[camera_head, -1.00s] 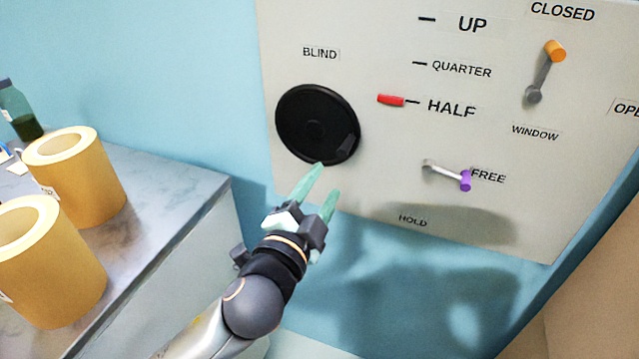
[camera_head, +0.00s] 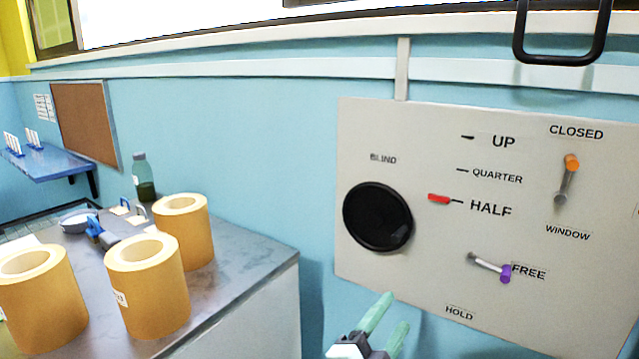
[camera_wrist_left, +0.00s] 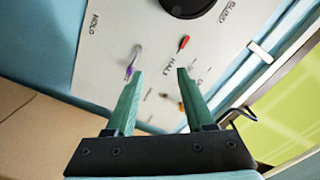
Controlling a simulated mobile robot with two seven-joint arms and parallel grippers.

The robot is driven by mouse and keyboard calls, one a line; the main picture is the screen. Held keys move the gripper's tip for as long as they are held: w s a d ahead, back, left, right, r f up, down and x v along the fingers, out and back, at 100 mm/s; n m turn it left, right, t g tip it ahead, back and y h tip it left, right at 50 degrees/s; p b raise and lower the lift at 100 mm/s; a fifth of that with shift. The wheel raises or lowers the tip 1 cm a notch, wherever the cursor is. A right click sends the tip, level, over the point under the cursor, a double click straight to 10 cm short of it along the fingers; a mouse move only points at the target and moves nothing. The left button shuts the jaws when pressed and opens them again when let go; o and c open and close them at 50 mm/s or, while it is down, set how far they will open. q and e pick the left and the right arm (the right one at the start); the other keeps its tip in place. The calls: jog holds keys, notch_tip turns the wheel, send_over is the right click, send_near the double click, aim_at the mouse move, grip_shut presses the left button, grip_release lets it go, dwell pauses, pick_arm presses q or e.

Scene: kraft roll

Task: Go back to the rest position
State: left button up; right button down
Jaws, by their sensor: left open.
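My left gripper (camera_head: 384,325) is at the bottom of the head view, below the black blind knob (camera_head: 378,217) and apart from the panel. Its two green fingers are spread with nothing between them. In the left wrist view the open left gripper (camera_wrist_left: 159,88) faces the pale control panel (camera_wrist_left: 110,45). The panel (camera_head: 420,275) has a red pointer (camera_head: 439,199) at HALF, an orange-tipped window lever (camera_head: 567,180) toward CLOSED and a purple-tipped lever (camera_head: 490,266) at FREE. My right gripper is not in view.
Several kraft rolls (camera_head: 147,285) stand on the grey counter (camera_head: 245,265) at left, with a green bottle (camera_head: 144,178) behind. A blue shelf (camera_head: 55,163) and a corkboard (camera_head: 85,122) are farther left. A black handle (camera_head: 562,58) hangs at upper right.

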pick_arm(q)
jog(key=w+a+f+y, duration=0.3)
jog(key=a+f, duration=0.2)
jog(key=a, duration=0.5)
jog(key=w+a+f+y, duration=0.25)
jog(key=a+f, duration=0.25)
jog(key=a, duration=0.5)
jog(key=s+a+f+n+g, duration=0.1)
jog(key=s+a+f+n, duration=0.1)
jog(key=s+a+f, duration=0.3)
jog(key=s+f+n+g+y, duration=0.1)
jog(key=s+f+n+g, duration=0.1)
jog(key=f, duration=0.6)
jog(key=s+a+f+n+g, duration=0.1)
jog(key=s+a+f+n, duration=0.1)
jog(key=s+a+f, duration=0.3)
jog(key=s+a+f+n+g+y, duration=0.1)
jog(key=s+a+f+n, duration=0.1)
jog(key=s+a+f, duration=0.4)
jog(key=s+a+f+n+g+y, duration=0.1)
jog(key=s+a+f+n+g, duration=0.2)
jog(key=s, duration=0.4)
jog(key=d+n+t+p, duration=0.1)
jog(key=d+n, duration=0.4)
jog(key=d, duration=0.6)
jog(key=shift+s+d+t+h, duration=0.35)
jog(key=shift+t+h, duration=0.1)
jog(key=shift+t, duration=0.25)
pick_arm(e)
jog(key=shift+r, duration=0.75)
